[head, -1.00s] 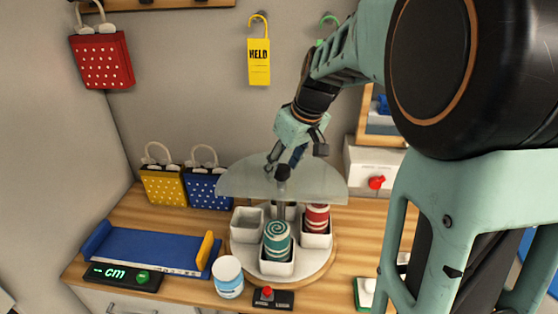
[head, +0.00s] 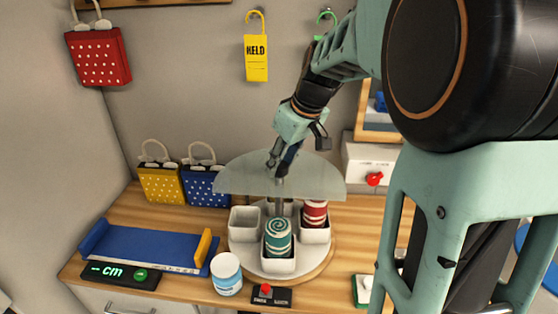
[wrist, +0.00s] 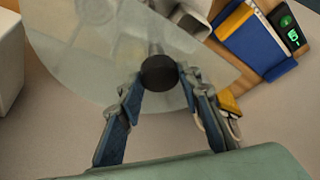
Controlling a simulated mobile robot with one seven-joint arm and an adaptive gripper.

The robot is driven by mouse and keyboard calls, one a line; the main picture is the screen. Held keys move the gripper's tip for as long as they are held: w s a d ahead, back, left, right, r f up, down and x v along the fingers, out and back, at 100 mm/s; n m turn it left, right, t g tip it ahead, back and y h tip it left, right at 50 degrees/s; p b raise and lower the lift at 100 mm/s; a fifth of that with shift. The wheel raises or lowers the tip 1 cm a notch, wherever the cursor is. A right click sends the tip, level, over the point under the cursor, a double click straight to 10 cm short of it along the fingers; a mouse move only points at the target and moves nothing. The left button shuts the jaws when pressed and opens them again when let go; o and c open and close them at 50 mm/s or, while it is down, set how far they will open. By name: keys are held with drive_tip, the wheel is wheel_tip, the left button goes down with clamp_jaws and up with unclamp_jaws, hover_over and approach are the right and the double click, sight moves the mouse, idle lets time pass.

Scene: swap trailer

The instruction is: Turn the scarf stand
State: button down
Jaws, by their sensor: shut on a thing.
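The scarf stand (head: 245,262) is a round white turntable on a wooden base, with square white cups around a central post. A rolled teal scarf (head: 278,238) sits in the front cup and a rolled red scarf (head: 315,213) in the right cup. The front-left cup (head: 244,221) looks empty; the back cup is partly hidden. A clear part-disc cover (head: 236,178) lies over the rear cups. My gripper (head: 280,168) is at the top of the post. In the wrist view its fingers are shut on the round black knob (wrist: 159,73).
A small switch box (head: 265,294) is in front. Yellow (head: 161,184) and blue bags (head: 206,187) stand behind left.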

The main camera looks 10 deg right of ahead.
drive_tip(key=shift+w+d+n+g+y+b, duration=0.1)
drive_tip(key=shift+n+g+y+b, duration=0.25)
drive_tip(key=shift+n, duration=0.75)
drive_tip(key=shift+d+n+g+y+b, duration=0.1)
drive_tip(key=shift+n+g+y+b, duration=0.2)
drive_tip(key=shift+n, duration=0.8)
drive_tip(key=shift+w+n+g+y, duration=0.1)
drive_tip(key=shift+n+g+y, duration=0.45)
drive_tip(key=shift+n, duration=1.55)
drive_tip(key=shift+w+r+n+g+p, duration=0.1)
drive_tip(key=shift+n+g+p, duration=0.45)
drive_tip(key=shift+n, duration=0.65)
drive_tip(key=shift+w+n+g+p, duration=0.1)
drive_tip(key=shift+n+g+p, duration=0.45)
drive_tip(key=shift+n, duration=0.65)
drive_tip(key=shift+n+g+h+p, duration=0.5)
drive_tip(key=shift+n+p, duration=0.45)
drive_tip(key=shift+n, duration=0.55)
drive_tip(key=shift+a+n+g+p, duration=0.1)
drive_tip(key=shift+n+g+p, duration=0.25)
drive_tip(key=shift+n, duration=0.25)
drive_tip(key=c, duration=1.4)
unclamp_jaws()
